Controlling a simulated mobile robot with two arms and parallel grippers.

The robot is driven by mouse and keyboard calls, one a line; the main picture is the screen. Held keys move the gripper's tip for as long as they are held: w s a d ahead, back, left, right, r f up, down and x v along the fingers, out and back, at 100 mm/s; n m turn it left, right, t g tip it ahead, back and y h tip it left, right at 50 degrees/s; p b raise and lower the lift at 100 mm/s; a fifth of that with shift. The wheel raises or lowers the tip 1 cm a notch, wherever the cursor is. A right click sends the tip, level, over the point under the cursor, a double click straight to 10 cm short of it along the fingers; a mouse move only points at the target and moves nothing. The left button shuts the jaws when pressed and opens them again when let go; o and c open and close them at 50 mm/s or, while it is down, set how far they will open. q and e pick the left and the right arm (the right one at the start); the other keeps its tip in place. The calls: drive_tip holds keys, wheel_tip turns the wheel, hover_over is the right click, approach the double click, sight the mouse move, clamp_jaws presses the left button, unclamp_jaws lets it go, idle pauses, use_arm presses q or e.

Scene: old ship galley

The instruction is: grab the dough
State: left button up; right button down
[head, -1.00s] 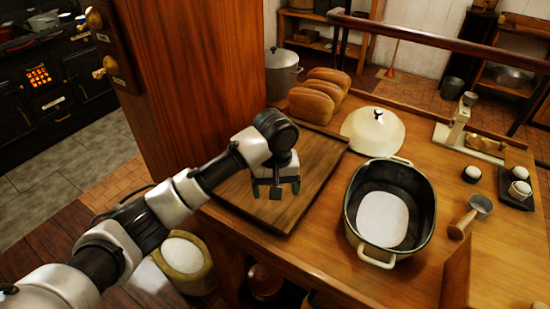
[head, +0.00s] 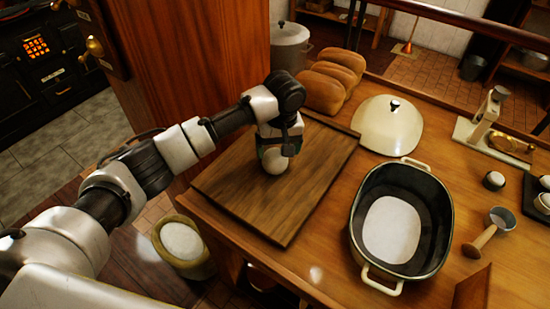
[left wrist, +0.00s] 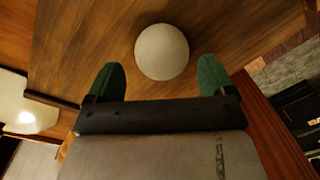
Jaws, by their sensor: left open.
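The dough is a pale round ball (head: 276,161) on the dark wooden board (head: 262,211). In the head view my left gripper (head: 277,152) is just above and behind it and hides its upper part. In the left wrist view the dough (left wrist: 162,52) shows whole, just beyond and between the two green fingertips (left wrist: 160,80). The fingers are open and wide apart, with nothing between them. My right gripper is not in view.
An oval pot (head: 440,225) with a pale round inside stands right of the board. A cream lid (head: 388,128) and several loaves (head: 325,92) are behind. A wooden cabinet side (head: 200,75) rises close behind my left arm. A sack (head: 165,258) stands on the floor.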

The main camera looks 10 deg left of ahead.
sight(276, 155)
use_arm(q)
drive_tip(key=shift+f, duration=0.35)
drive_tip(key=f, duration=0.1)
drive_tip(key=f+p, duration=0.1)
drive_tip(key=f, duration=0.2)
drive_tip(key=shift+s+a+f, duration=0.1)
drive_tip(key=shift+a+f, duration=0.05)
drive_tip(key=shift+a, duration=0.15)
drive_tip(key=shift+f, duration=0.4)
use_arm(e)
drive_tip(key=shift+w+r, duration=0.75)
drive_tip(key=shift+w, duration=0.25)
use_arm(q)
drive_tip(key=shift+c, duration=0.3)
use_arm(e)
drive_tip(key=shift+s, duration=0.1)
use_arm(q)
drive_tip(key=c, duration=0.7)
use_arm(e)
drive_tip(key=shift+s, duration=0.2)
